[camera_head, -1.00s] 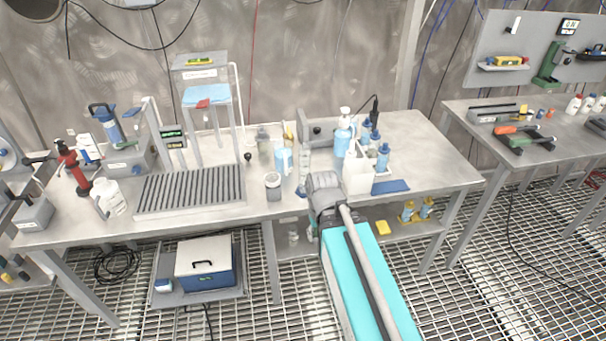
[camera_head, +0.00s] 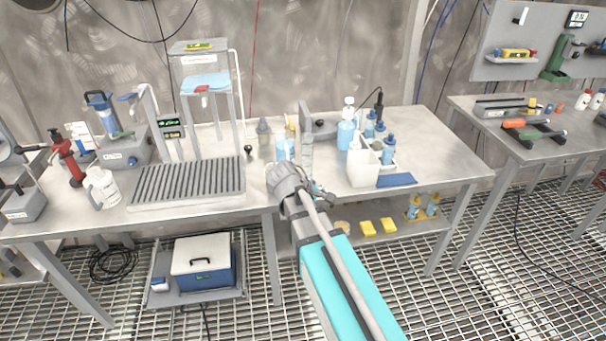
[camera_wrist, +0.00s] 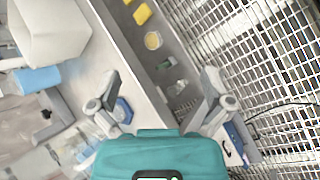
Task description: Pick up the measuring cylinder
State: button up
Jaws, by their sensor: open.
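The measuring cylinder (camera_head: 307,150) is a tall clear tube standing upright near the front edge of the middle bench. My wrist hides its lower part in the head view. In the wrist view, a blue foot (camera_wrist: 122,110) that seems to be its base shows beside the left finger, with clear blurred shapes around it. My gripper (camera_wrist: 160,88) is open, its two fingers spread wide with nothing between them. It straddles the bench's front edge. In the head view my gripper (camera_head: 318,191) is small and partly hidden by my wrist, just in front of the cylinder.
A grey ribbed tray (camera_head: 187,184) lies further left. A lower shelf (camera_wrist: 150,62) holds yellow blocks.

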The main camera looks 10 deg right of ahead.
jog(key=w+a+n+t+h+b, duration=0.3)
jog(key=w+a+n+h+b, duration=0.2)
jog(key=w+n, duration=0.25)
jog(key=n+t+h+b, duration=0.4)
jog(key=n, duration=0.2)
send_near(302, 158)
jog(key=shift+s+a+r, duration=0.15)
jog(key=shift+s+a, duration=0.05)
jog(key=shift+a, duration=0.75)
jog(key=x, duration=0.8)
jog(key=shift+d+f, duration=0.25)
jog(key=shift+d, duration=0.1)
jog(key=shift+w, duration=0.1)
jog(key=shift+x, duration=2.65)
